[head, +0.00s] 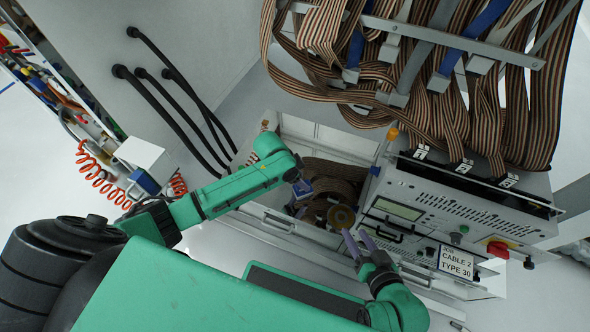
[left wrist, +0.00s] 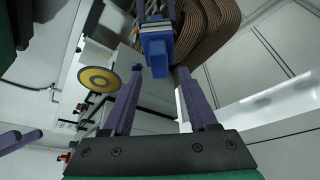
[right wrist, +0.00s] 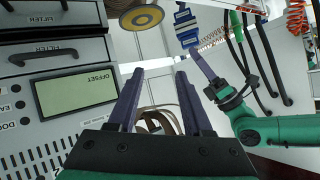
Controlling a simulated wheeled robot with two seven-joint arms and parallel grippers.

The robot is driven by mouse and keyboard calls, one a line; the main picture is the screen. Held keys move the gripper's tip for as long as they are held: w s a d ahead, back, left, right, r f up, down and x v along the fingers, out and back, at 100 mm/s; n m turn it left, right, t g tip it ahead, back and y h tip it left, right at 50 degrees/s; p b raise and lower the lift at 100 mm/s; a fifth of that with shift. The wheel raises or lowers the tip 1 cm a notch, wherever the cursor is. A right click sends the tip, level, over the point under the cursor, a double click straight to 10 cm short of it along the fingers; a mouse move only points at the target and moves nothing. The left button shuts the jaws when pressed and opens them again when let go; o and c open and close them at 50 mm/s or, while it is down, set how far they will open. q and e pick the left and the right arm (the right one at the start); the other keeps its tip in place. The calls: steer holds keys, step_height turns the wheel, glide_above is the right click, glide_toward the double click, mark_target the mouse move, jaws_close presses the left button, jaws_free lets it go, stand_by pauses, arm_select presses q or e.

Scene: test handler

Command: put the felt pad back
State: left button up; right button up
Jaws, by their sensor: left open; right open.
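A round disc (head: 341,217), dull yellow with a dark ring, is the only thing here that looks like the felt pad, though I cannot be sure. It also shows in the left wrist view (left wrist: 98,80) and the right wrist view (right wrist: 141,19). What supports it is unclear. My left gripper (head: 301,187) is open, left of the disc, with a blue connector (left wrist: 156,52) on a ribbon cable just beyond its fingertips. I cannot tell whether they touch. My right gripper (head: 356,238) is open and empty, close below and right of the disc in the head view.
Brown striped ribbon cables (head: 400,50) hang at the top, with more coiled in the open bay (head: 312,132). An instrument rack (head: 430,215) with handles and a "CABLE 2 TYPE 30" label (head: 456,262) stands right. Black hoses (head: 170,110) run along the left panel.

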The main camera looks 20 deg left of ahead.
arm_select(q)
steer(key=p+v, duration=0.2)
steer(key=v, duration=0.3)
step_height(320, 180, up, 4)
steer(key=p, duration=0.2)
glide_above(295, 191)
steer(key=s, duration=0.2)
steer(key=s+d+n+h, duration=0.1)
steer(key=s+d+n, duration=0.25)
steer(key=s, duration=0.35)
steer(key=s+a+n+t+y, duration=0.1)
steer(key=s+a+n, duration=0.2)
steer(key=s, duration=0.3)
steer(key=shift+s+a+r+y, duration=0.15)
steer(key=shift+a+r+y, duration=0.25)
steer(key=shift+a, duration=0.5)
arm_select(e)
steer(key=s+d+r+g+h, duration=0.2)
steer(key=d+r+g, duration=0.3)
steer(key=d, duration=0.4)
steer(key=shift+s+n+g+h, duration=0.3)
steer(key=shift+g+h, duration=0.1)
steer(key=shift+h, duration=0.5)
arm_select(q)
steer(key=shift+n, duration=0.25)
